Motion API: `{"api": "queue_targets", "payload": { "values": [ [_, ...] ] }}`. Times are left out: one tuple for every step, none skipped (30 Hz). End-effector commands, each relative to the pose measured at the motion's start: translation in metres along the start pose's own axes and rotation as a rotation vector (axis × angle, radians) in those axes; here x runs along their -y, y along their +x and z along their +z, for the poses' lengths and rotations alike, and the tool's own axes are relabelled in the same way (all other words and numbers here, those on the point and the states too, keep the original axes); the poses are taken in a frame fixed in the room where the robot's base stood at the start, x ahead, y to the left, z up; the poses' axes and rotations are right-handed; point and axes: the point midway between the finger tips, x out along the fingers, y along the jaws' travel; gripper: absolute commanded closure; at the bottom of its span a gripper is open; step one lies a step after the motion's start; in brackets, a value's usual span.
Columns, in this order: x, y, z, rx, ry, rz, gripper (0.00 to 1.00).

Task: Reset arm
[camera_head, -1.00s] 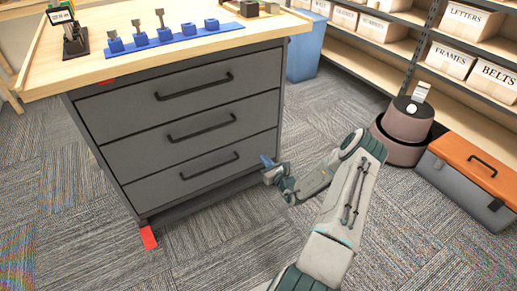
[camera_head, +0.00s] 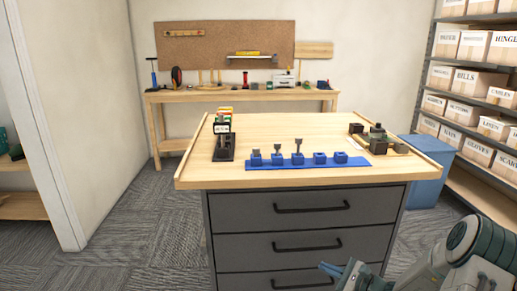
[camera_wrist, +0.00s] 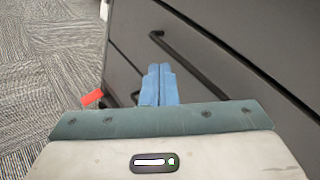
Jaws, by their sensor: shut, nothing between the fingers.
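My arm (camera_head: 475,255) shows at the lower right of the head view, folded low in front of the drawer cabinet. My gripper (camera_head: 335,270) has blue fingers and is in front of the lower drawers at the bottom of that view. In the wrist view my gripper (camera_wrist: 159,75) has its two blue fingers pressed together with nothing between them. It points toward the grey drawer fronts and a dark handle (camera_wrist: 190,68). I cannot tell how far the fingertips are from the drawer front.
The grey drawer cabinet (camera_head: 240,220) carries a wooden top (camera_head: 290,125) with a blue rack (camera_head: 310,163) and a dark stand (camera_head: 224,145). A blue bin (camera_head: 425,185) and shelves of boxes stand right. Carpet at left (camera_head: 150,225) is clear. A red marker (camera_wrist: 92,98) lies by the cabinet.

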Motion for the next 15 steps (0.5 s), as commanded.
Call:
{"api": "queue_targets", "payload": {
  "values": [
    [-0.003, 0.004, 0.034, -0.003, -0.060, 0.081, 1.00],
    [-0.008, 0.005, 0.048, -0.006, -0.092, 0.127, 1.00],
    [-0.015, 0.006, 0.066, -0.010, -0.135, 0.190, 1.00],
    [-0.020, 0.006, 0.080, -0.014, -0.165, 0.234, 1.00],
    [-0.024, 0.006, 0.092, -0.017, -0.198, 0.279, 1.00],
    [-0.031, 0.006, 0.109, -0.023, -0.241, 0.337, 1.00],
    [-0.036, 0.004, 0.121, -0.028, -0.274, 0.380, 1.00],
    [-0.041, 0.003, 0.133, -0.034, -0.307, 0.423, 1.00],
    [-0.047, 0.000, 0.149, -0.042, -0.350, 0.478, 1.00],
    [-0.052, -0.002, 0.160, -0.048, -0.383, 0.519, 1.00],
    [-0.057, -0.004, 0.171, -0.054, -0.416, 0.559, 1.00],
    [-0.062, -0.009, 0.185, -0.064, -0.462, 0.612, 1.00],
    [-0.067, -0.012, 0.196, -0.072, -0.497, 0.651, 1.00],
    [-0.071, -0.016, 0.206, -0.080, -0.530, 0.688, 1.00],
    [-0.075, -0.021, 0.220, -0.091, -0.577, 0.737, 1.00]
  ]
}}
